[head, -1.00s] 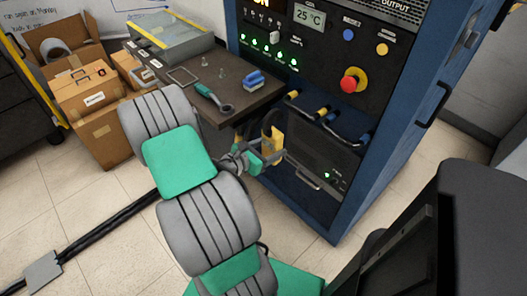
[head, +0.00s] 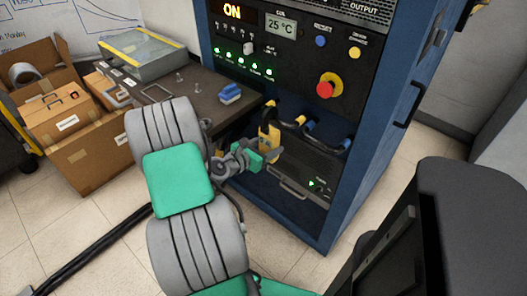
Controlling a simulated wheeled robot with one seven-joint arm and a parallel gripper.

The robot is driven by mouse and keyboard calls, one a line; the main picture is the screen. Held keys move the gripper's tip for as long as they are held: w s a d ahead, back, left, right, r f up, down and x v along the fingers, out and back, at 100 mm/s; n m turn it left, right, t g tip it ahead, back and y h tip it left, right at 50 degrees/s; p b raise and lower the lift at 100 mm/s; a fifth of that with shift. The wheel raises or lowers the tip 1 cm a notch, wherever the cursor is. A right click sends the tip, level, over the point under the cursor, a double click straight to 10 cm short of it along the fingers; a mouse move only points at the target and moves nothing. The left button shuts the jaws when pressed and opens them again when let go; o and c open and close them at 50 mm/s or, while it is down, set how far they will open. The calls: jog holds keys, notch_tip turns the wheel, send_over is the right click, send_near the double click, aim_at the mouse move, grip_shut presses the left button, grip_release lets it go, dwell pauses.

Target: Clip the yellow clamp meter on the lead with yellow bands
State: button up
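The yellow clamp meter (head: 273,149) is upright in front of the blue cabinet's open lower bay. My gripper (head: 262,153) is shut on its body, seen from behind; the fingertips are small and partly hidden. The meter's dark jaws reach up to the left end of the black lead with yellow bands (head: 289,123), overlapping it in the picture. I cannot tell whether the jaws are around the lead or only in front of it. A second black lead with blue bands (head: 328,144) hangs just to the right, apart from the meter.
The blue cabinet (head: 345,190) has a red emergency button (head: 326,88) and a lit "ON" display. A grey unit (head: 300,180) sits below the leads. A dark table (head: 195,101) at left holds a blue clamp (head: 230,93). Cardboard boxes (head: 85,160) stand further left. A dark chair-like object (head: 460,230) fills the lower right.

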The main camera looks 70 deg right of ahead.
jog(key=shift+s+d+f+b, duration=0.3)
jog(key=shift+d+f+b, duration=0.25)
jog(key=shift+d+f, duration=0.2)
jog(key=shift+s+d+f+b, duration=0.25)
jog(key=shift+d+f+b, duration=0.25)
jog(key=shift+d+f, duration=0.2)
jog(key=o, duration=1.8)
jog(key=shift+a+f, duration=0.1)
jog(key=shift+c, duration=0.2)
